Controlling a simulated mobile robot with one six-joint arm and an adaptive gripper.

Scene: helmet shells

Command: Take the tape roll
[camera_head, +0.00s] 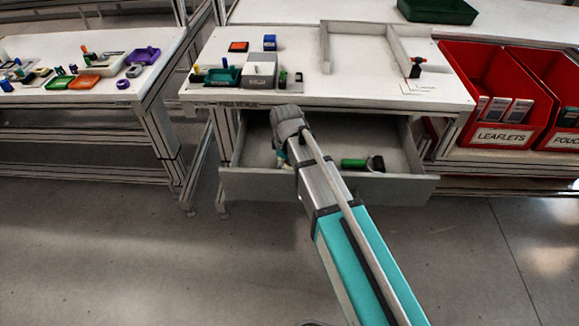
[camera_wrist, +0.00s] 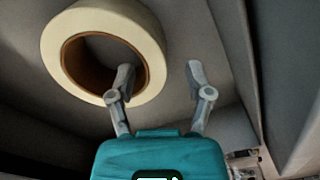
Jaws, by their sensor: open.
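The tape roll (camera_wrist: 150,40), cream with a brown core, fills the upper left of the wrist view. It appears to lie in the open grey drawer (camera_head: 330,190) below the middle table; I cannot make it out in the head view, where my arm covers part of the drawer. My gripper (camera_wrist: 160,74) is open and empty. In the wrist view its left finger overlaps the roll's hole near the inner edge, and its right finger is outside the ring. I cannot tell whether the fingers reach down beside the wall or are still above it.
A green and dark object (camera_head: 355,163) lies in the drawer right of my arm. The drawer's walls bound the space around my gripper. The white tabletop (camera_head: 305,88) above holds several small items. Red bins (camera_head: 492,95) stand at the right, a second table (camera_head: 90,45) at the left.

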